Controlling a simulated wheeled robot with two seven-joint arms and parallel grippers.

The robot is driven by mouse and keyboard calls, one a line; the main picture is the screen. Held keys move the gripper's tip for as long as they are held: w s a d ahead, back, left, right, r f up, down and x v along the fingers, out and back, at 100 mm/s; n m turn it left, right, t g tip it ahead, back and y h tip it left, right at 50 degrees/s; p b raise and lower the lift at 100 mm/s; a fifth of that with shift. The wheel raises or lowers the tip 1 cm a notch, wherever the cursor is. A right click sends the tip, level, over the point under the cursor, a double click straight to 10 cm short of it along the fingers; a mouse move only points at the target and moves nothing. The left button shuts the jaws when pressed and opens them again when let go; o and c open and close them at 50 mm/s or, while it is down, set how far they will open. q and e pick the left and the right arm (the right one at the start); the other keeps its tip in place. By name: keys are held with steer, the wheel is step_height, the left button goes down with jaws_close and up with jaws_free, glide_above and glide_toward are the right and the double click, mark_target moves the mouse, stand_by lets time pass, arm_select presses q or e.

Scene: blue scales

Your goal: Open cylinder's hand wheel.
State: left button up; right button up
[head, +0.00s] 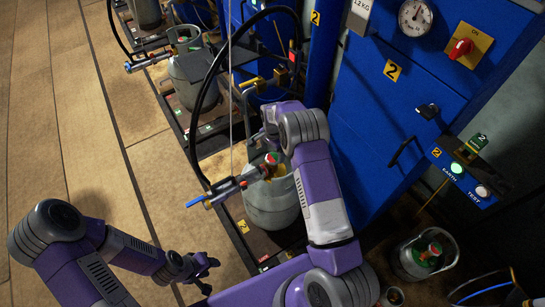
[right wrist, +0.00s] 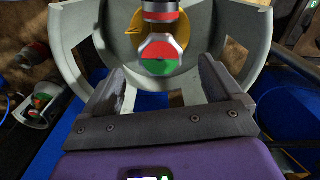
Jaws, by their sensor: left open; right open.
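The grey gas cylinder (head: 272,212) stands on the dark scale platform in the middle of the head view. Its red and green hand wheel (head: 271,158) sits inside the collar at the top. My right gripper (head: 262,142) is over the collar, partly hidden by my own arm. In the right wrist view my right gripper (right wrist: 162,75) is open, with the hand wheel (right wrist: 160,57) just ahead of and between its fingertips. I cannot tell whether they touch it. My left gripper (head: 205,268) is open and empty, low and left of the cylinder.
Other cylinders (head: 193,78) stand on scales further back. A blue cabinet (head: 380,120) rises to the right. Another cylinder (head: 424,256) stands at lower right. The floor at left is clear.

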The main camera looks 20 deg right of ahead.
mark_target(273, 157)
step_height(273, 157, down, 4)
steer(key=shift+b, duration=0.55)
steer(key=c, duration=1)
steer(key=shift+c, duration=0.2)
